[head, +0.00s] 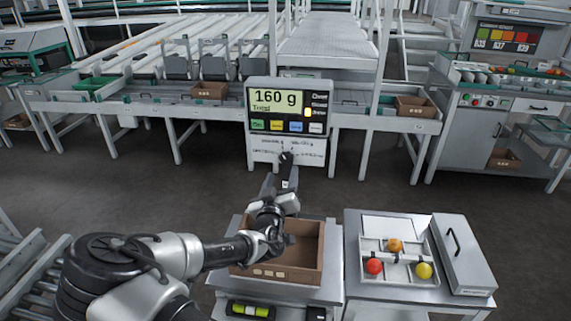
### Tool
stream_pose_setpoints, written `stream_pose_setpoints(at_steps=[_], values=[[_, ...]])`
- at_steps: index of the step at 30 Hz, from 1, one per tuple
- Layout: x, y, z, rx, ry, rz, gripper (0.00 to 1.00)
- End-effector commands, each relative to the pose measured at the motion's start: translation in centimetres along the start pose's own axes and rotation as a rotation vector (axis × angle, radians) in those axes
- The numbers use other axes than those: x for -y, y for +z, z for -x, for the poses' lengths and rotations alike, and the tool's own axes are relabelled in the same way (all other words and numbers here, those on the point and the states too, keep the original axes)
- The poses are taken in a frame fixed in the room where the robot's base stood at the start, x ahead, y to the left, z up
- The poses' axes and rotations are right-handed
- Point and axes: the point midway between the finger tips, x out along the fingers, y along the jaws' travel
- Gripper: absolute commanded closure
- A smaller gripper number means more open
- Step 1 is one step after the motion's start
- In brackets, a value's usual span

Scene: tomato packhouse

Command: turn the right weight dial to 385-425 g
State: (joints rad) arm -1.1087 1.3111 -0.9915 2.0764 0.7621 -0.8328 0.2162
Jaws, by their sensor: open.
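The weight display (275,103) stands across the aisle and reads 160 g, with a smaller line of text below it. Under its row of coloured buttons is a pale dial panel (259,158) with small printed scales on its left and right. The right weight dial cannot be made out clearly; a dark shape near the panel's middle may be a dial or part of my gripper. My gripper (280,179) is open and reaches toward the panel's lower middle, covering part of it. Contact with any dial cannot be told.
Below my wrist a brown box (313,267) sits on a metal stand. To its right, a bench (357,292) bears a sorting tray (409,247) with a red, an orange and a yellow fruit, beside a grey case (460,257). Dark floor (375,178) lies open before the display.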

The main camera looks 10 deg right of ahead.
Motion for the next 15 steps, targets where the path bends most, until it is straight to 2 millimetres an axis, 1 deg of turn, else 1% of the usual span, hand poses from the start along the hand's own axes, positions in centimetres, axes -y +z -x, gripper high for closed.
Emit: stream_pose_setpoints(at_steps=[1,6,10,15], values=[[-0.1,0.1,-1.2,-0.001,0.001,0.001,0.47],[-0.1,0.1,-4.5,0.0,0.0,0.001,0.47],[0.0,0.1,-6.2,0.0,0.0,0.0,0.47],[0.0,0.1,-7.4,0.001,-0.001,0.001,0.47]])
